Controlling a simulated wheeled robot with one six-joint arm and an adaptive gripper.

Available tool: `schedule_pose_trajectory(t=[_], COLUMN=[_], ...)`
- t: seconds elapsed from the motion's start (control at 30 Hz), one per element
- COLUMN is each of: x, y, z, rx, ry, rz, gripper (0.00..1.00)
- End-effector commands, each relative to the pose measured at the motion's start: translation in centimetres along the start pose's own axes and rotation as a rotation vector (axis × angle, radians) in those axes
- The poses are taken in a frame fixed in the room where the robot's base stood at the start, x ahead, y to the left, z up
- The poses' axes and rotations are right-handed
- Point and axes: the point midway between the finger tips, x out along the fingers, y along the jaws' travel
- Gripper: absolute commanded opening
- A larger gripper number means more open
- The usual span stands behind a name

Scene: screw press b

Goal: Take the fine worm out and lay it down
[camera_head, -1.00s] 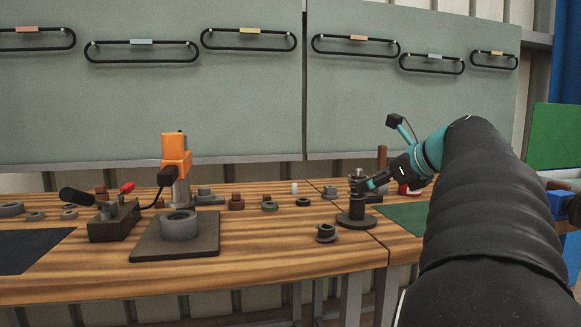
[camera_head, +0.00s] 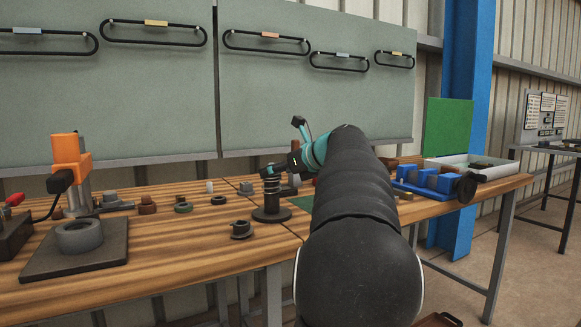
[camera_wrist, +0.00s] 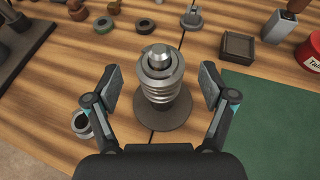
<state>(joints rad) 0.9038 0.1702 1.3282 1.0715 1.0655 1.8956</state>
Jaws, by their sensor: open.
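A grey metal worm with ridged threads (camera_wrist: 157,88) stands upright around a post with a bright rounded top, above a dark round base (camera_wrist: 178,113). In the head view the worm (camera_head: 271,187) and its base (camera_head: 271,216) are near the middle of the bench. My gripper (camera_wrist: 160,74) is open, with one finger on each side of the worm and gaps between the pads and the threads. In the head view my gripper (camera_head: 279,169) is at the upper part of the worm. I cannot tell for sure which worm this is.
A grey flanged part (camera_head: 241,229) lies left of the stand. A green mat (camera_wrist: 262,125) is to its right, with bare wood between. A dark square box (camera_wrist: 238,46) and a red tin (camera_wrist: 311,52) are behind.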

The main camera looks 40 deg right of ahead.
Motion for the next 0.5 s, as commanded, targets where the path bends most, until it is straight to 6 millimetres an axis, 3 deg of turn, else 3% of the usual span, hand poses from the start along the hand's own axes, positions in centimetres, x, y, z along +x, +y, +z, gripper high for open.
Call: schedule_pose_trajectory(t=[0.2,0.5], x=[2.5,3.2], y=[0.1,0.0], z=[0.0,0.0], rx=[-0.001,-0.001], ry=[0.000,0.000], rz=[0.001,0.000], gripper=[0.83,0.83])
